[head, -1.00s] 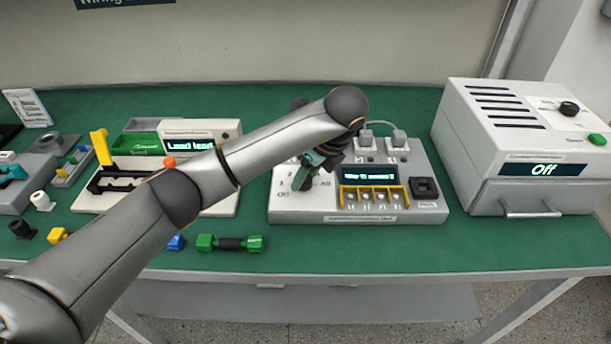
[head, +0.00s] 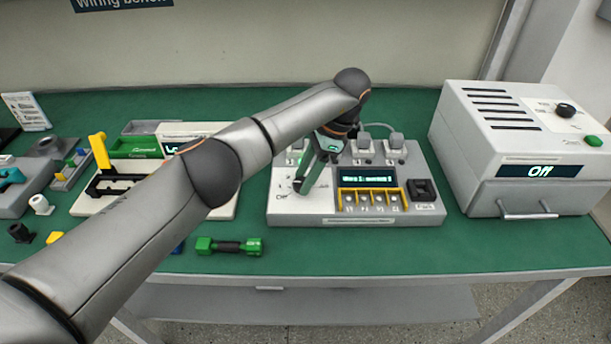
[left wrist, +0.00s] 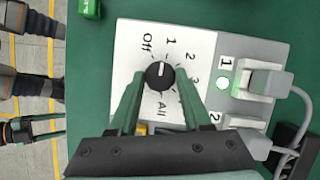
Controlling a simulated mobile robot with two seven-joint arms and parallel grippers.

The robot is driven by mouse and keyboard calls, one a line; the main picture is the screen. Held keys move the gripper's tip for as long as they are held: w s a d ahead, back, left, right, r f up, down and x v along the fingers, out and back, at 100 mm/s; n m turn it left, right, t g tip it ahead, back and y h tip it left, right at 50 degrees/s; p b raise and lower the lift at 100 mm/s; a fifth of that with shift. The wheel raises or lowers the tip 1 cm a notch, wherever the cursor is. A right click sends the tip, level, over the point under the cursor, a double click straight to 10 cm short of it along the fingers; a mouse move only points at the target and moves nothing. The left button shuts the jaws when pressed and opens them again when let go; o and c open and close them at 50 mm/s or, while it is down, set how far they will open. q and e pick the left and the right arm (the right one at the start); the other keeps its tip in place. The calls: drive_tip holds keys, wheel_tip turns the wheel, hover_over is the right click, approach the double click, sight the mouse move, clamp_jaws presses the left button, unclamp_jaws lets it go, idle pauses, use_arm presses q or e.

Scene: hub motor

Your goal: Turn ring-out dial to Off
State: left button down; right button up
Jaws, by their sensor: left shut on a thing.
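The ring-out dial (left wrist: 159,75) is a black round knob on a white panel in the left wrist view. Around it are the labels Off, 1, 2, 3 and All.
The tester has a lit display (head: 367,172), a yellow-framed row of terminals and grey plugs (head: 393,140) with cables behind. A white box (head: 475,140) reading Off stands at right. A green-ended part (head: 230,246) lies in front. The bench front is mostly clear.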

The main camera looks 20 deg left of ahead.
use_arm(q)
drive_tip(key=n, duration=0.2)
drive_tip(key=shift+w+n+g+h+b, duration=0.1)
drive_tip(key=shift+n+g+h+b, duration=0.2)
drive_tip(key=shift+g+b, duration=0.1)
drive_tip(key=shift+a+n, duration=0.1)
drive_tip(key=shift+n, duration=0.4)
use_arm(e)
drive_tip(key=shift+w+a, duration=0.35)
drive_tip(key=shift+a, duration=0.15)
drive_tip(key=shift+f, duration=0.1)
use_arm(q)
drive_tip(key=shift+c, duration=1.7)
unclamp_jaws()
use_arm(e)
drive_tip(key=shift+s+f, duration=0.2)
drive_tip(key=shift+s, duration=0.05)
drive_tip(key=shift+s, duration=0.1)
